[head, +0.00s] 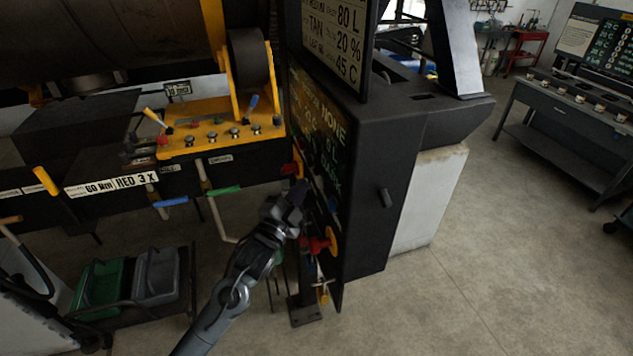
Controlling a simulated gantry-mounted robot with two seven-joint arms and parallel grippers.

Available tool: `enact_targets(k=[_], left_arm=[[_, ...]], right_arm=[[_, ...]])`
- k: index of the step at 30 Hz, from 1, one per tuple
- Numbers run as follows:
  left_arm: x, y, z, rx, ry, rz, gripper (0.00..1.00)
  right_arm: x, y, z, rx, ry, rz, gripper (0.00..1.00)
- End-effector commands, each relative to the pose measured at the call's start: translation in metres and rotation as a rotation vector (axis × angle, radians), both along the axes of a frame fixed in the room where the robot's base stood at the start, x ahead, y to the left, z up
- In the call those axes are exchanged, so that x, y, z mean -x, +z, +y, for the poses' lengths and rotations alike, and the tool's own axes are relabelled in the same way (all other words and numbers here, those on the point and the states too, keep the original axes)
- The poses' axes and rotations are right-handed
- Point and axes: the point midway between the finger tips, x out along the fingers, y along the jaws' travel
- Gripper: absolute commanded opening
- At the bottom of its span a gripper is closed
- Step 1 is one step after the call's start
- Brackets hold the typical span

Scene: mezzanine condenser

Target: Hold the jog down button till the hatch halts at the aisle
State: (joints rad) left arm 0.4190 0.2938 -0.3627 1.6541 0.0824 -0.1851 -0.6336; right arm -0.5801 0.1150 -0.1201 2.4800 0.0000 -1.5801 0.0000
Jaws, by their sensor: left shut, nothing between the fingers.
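My left arm comes up from the bottom, and its gripper (297,190) is shut and empty at the side face of the dark control cabinet (368,150). The fingertips are at or very near that panel, by its left edge; I cannot tell if they touch a button. The jog down button cannot be made out; the gripper may cover it. A red and yellow control (298,162) sits just above the gripper. The large dark drum (105,35) is at the upper left; its hatch cannot be made out. My right gripper is not in view.
A red and yellow handle (328,241) juts out below the gripper. A yellow panel with knobs and levers (215,132) is at the left. Green and grey bins (103,287) stand low at the left.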

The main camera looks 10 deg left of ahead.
Motion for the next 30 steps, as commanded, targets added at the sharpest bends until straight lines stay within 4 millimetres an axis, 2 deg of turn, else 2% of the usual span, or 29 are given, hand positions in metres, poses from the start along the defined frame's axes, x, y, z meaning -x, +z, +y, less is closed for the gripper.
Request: enact_targets(k=[16, 30], left_arm=[[0.023, 0.001, 0.038, -0.001, 0.001, 0.0, 0.0], [0.026, 0.0, 0.042, 0.0, 0.0, 0.0, 0.0]], right_arm=[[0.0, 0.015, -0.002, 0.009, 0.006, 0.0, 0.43], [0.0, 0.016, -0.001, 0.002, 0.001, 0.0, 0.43]])
